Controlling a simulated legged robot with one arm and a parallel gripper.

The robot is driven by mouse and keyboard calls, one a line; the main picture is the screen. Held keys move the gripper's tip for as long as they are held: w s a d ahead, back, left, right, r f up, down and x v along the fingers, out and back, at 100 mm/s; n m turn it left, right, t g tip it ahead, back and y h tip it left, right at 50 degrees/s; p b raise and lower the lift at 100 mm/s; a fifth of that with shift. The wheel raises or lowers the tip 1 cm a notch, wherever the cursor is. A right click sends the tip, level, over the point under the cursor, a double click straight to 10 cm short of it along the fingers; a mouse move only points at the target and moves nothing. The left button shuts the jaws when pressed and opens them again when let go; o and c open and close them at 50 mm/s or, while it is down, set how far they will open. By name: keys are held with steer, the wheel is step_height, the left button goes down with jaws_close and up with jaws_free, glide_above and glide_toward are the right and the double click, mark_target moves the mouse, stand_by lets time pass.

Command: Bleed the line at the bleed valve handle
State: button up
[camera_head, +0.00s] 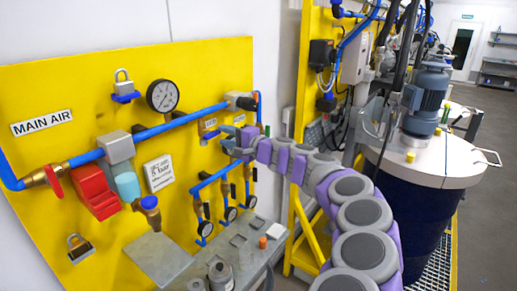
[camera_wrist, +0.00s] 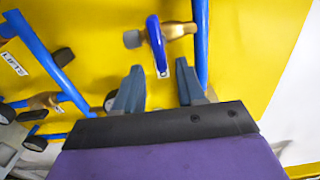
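A blue handle (camera_wrist: 156,45) on a brass valve body (camera_wrist: 178,31) shows near the top of the wrist view. I take it to be the bleed valve handle, though no label on it is readable. My gripper (camera_wrist: 158,86) is open, its two grey fingers apart with nothing between the tips. The handle's lower end appears just ahead of the gap between the fingers; I cannot tell if they touch. In the head view my gripper (camera_head: 232,145) is close to the yellow panel (camera_head: 90,85), below the right end of the blue pipe, and hides what lies behind it.
The panel carries a gauge (camera_head: 162,95), a red-handled valve (camera_head: 54,181), a red block (camera_head: 97,191) and padlocks. Branch pipes with small gauges (camera_head: 205,229) hang below my gripper. A blue pipe (camera_wrist: 201,45) runs close by the right finger. A drum (camera_head: 412,205) stands at right.

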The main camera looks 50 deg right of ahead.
steer(key=s+d, duration=0.1)
steer(key=s, duration=1.2)
steer(key=shift+d+f+b, duration=0.2)
steer(key=shift+b, duration=0.15)
